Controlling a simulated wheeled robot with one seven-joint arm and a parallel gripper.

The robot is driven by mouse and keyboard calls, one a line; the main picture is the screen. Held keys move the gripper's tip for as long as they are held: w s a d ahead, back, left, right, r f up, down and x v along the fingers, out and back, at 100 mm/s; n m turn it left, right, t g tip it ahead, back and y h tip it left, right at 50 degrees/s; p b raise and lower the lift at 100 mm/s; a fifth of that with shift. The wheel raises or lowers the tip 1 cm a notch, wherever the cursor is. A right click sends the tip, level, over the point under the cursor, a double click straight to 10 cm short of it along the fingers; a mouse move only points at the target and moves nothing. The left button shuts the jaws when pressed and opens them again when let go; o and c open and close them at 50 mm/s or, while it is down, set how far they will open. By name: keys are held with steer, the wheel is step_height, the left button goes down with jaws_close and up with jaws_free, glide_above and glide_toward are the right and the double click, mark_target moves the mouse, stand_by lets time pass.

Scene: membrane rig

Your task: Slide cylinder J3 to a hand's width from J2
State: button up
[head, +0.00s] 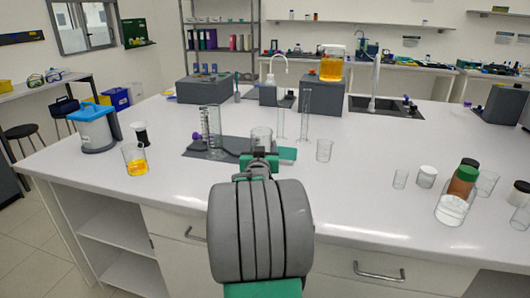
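Clear glass cylinders stand upright in the middle of the bench. A wide one with dark graduation rings (210,132) is on the left. A short one (262,136) is just beyond my gripper. A slim tall one (305,114) and a thinner one (280,123) stand behind, to the right. No labels are legible, so I cannot tell which are J3 and J2. My gripper (260,160) is low over the front of the dark mat (200,152), in line with the short cylinder. My arm hides its fingers, and contact with the glass cannot be told.
A small beaker (324,150) stands right of the mat. A beaker of yellow liquid (135,160) and a blue-lidded container (96,129) are at left. Grey boxes (204,89) stand behind. Bottles and jars, including a brown bottle (462,182), crowd the right. The right middle bench is clear.

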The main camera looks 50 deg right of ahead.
steer(key=shift+w, duration=0.25)
steer(key=shift+w+d+b, duration=0.3)
steer(key=shift+w+b, duration=0.15)
steer(key=shift+w, duration=0.5)
steer(key=shift+w+d+b, duration=0.35)
steer(key=shift+w+b, duration=0.05)
steer(key=shift+w, duration=0.5)
steer(key=shift+w+d+b, duration=0.3)
steer(key=shift+w+b, duration=0.15)
steer(key=shift+w, duration=0.6)
steer(key=shift+w+d+b, duration=0.2)
steer(key=shift+w+d, duration=0.1)
steer(key=shift+w, duration=0.6)
steer(key=shift+w+d+b, duration=0.15)
steer(key=shift+w+d, duration=0.15)
steer(key=shift+w, duration=0.65)
steer(key=shift+w+d+b, duration=0.2)
steer(key=shift+w+d, duration=0.1)
steer(key=shift+w, duration=0.6)
steer(key=w, duration=0.1)
steer(key=w+d, duration=0.1)
steer(key=w, duration=0.1)
